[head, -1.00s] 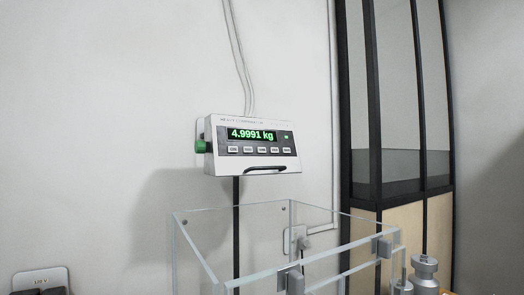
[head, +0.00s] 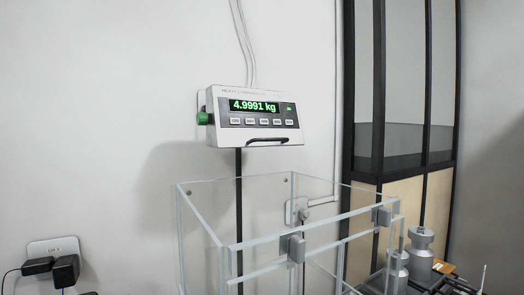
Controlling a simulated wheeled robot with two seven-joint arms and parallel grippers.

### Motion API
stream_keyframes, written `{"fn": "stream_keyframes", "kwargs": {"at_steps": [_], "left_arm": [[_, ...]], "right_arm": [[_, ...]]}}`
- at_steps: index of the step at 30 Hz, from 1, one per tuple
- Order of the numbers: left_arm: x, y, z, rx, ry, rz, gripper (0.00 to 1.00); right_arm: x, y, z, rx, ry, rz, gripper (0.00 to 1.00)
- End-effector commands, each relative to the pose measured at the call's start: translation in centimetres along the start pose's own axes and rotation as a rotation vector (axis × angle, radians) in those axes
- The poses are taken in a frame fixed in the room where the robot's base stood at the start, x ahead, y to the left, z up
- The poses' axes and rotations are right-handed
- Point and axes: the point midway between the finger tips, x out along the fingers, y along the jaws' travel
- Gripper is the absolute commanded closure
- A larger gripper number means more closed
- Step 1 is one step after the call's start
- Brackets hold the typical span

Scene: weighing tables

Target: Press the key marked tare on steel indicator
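The steel indicator (head: 255,117) is mounted on the wall in the upper middle of the head view. Its green display (head: 255,106) reads 4.9991 kg. Below the display is a row of several small pale keys (head: 263,122); their markings are too small to read, so I cannot tell which is tare. A green knob (head: 203,117) is on its left side and a black handle (head: 268,141) is along its lower front. Neither of my grippers shows in the head view.
A clear glass box (head: 205,225) with grey clamps stands below the indicator. Grey metal weights (head: 420,250) stand at the lower right. A wall socket with black plugs (head: 66,270) is at the lower left. A black-framed glass partition (head: 405,120) stands at the right.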

Motion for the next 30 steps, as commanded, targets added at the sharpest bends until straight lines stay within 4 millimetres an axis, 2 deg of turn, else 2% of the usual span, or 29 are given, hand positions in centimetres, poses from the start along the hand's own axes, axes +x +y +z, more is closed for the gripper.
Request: {"fn": "stream_keyframes", "kwargs": {"at_steps": [2,3,5,6,7,30], "left_arm": [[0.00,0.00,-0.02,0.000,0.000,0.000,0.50],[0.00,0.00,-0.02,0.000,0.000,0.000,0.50],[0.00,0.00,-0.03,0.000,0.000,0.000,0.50],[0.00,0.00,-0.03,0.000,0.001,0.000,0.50],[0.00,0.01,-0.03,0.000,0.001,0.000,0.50],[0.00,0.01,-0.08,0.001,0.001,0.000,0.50]], "right_arm": [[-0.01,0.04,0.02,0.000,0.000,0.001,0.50],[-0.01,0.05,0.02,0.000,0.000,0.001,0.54],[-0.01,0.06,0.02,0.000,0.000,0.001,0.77],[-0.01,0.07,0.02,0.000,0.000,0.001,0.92],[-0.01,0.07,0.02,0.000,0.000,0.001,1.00],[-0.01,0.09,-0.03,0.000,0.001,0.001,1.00]]}}
